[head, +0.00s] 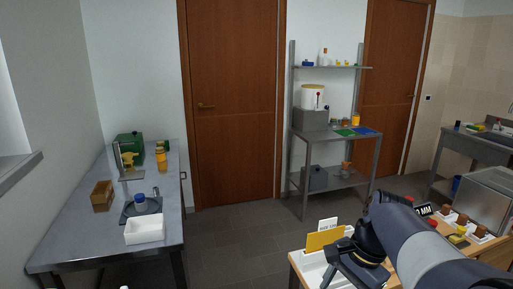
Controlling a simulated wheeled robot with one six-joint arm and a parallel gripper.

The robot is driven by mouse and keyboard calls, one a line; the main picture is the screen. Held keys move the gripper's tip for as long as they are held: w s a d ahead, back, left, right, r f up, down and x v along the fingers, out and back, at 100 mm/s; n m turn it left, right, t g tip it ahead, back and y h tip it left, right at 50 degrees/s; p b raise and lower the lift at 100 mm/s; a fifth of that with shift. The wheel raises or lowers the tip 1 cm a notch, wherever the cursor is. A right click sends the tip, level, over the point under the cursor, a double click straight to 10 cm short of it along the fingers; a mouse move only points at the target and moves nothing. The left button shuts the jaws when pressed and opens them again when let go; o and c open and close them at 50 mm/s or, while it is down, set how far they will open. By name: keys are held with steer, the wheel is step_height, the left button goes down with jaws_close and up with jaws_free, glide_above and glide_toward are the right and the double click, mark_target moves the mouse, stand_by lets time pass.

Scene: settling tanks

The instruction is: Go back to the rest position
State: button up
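My arm reaches in from the lower right over a wooden bench (294,260). My gripper (345,272) is the dark part at its end, low over the bench's left part near a white tray (308,268). The fingertips are small and partly cut off by the lower edge, so I cannot tell whether they are apart or hold anything.
A grey table (85,235) at the left bears a white bin (145,229), a wooden box (102,195) and bottles. A metal shelf rack (338,138) stands between two brown doors. A grey machine (488,200) is at the right. The dark floor (235,240) between is clear.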

steer(key=s+a+f+n+t+h+p, duration=0.1)
steer(key=s+a+n+t+p, duration=0.1)
steer(key=s+n, duration=0.4)
steer(key=shift+s+a+t+h+p, duration=0.35)
steer(key=shift+s+a, duration=0.2)
steer(key=shift+s, duration=1.45)
